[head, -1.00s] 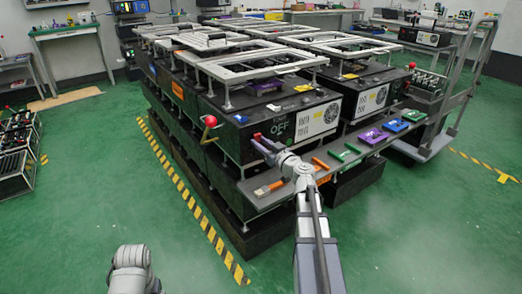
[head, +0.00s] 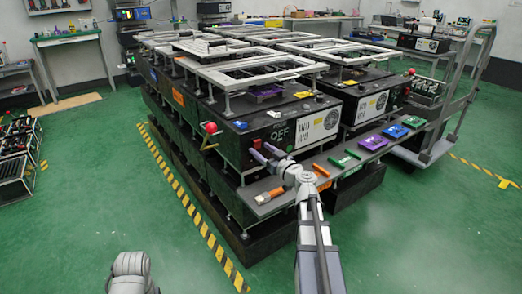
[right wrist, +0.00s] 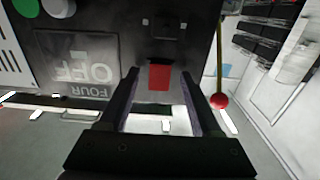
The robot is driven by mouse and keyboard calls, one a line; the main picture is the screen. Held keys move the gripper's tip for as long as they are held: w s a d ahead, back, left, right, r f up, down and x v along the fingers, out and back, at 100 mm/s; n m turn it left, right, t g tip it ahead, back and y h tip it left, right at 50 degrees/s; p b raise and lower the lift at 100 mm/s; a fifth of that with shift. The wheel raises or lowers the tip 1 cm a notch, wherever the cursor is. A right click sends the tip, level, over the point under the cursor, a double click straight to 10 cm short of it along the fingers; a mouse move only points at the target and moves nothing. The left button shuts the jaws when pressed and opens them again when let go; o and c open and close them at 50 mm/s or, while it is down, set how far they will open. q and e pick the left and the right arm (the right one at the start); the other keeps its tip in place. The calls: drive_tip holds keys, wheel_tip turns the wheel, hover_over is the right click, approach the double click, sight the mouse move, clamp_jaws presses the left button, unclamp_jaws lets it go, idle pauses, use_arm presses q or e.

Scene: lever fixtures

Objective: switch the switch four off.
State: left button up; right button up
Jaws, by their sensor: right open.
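In the right wrist view, which sees the panel upside down, a red block-shaped switch part (right wrist: 159,77) shows on the dark panel, between the fingers of my right gripper (right wrist: 158,88). The gripper is open, and I see no finger closed on the red part. A label reading FOUR and OFF (right wrist: 88,72) is beside it. In the head view, my right gripper (head: 261,153) is at the front of the black cabinet, just below left of the OFF label (head: 278,134). My left gripper is out of view.
A red ball-ended lever (head: 211,128) stands left of the gripper; its red ball also shows in the right wrist view (right wrist: 219,101). A grey shelf (head: 265,200) with coloured parts, including a purple one (head: 373,143), runs along the cabinet front. Green floor is open at the left.

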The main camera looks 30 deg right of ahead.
drive_tip(key=s, duration=0.7)
drive_tip(key=shift+d, duration=0.25)
drive_tip(key=s+a+f+n+g+y, duration=0.15)
drive_tip(key=a+f+g, duration=0.3)
drive_tip(key=a, duration=0.55)
drive_tip(key=a+f+n+g+y, duration=0.1)
drive_tip(key=a+f+g+y, duration=0.3)
drive_tip(key=a, duration=0.6)
drive_tip(key=s+a+f+n+g+y, duration=0.15)
drive_tip(key=a+f, duration=0.35)
drive_tip(key=a, duration=0.5)
drive_tip(key=s+a+f+m+g+h, duration=0.1)
drive_tip(key=s+a+f+g+h, duration=0.35)
drive_tip(key=s, duration=0.35)
drive_tip(key=s+a+f+g+h, duration=0.35)
drive_tip(key=s+h, duration=0.25)
drive_tip(key=s, duration=0.2)
wheel_tip(320, 180, up, 37)
drive_tip(key=p, duration=3.7)
drive_tip(key=shift+d+y, duration=0.15)
drive_tip(key=shift+y, duration=0.2)
drive_tip(key=shift+s, duration=0.1)
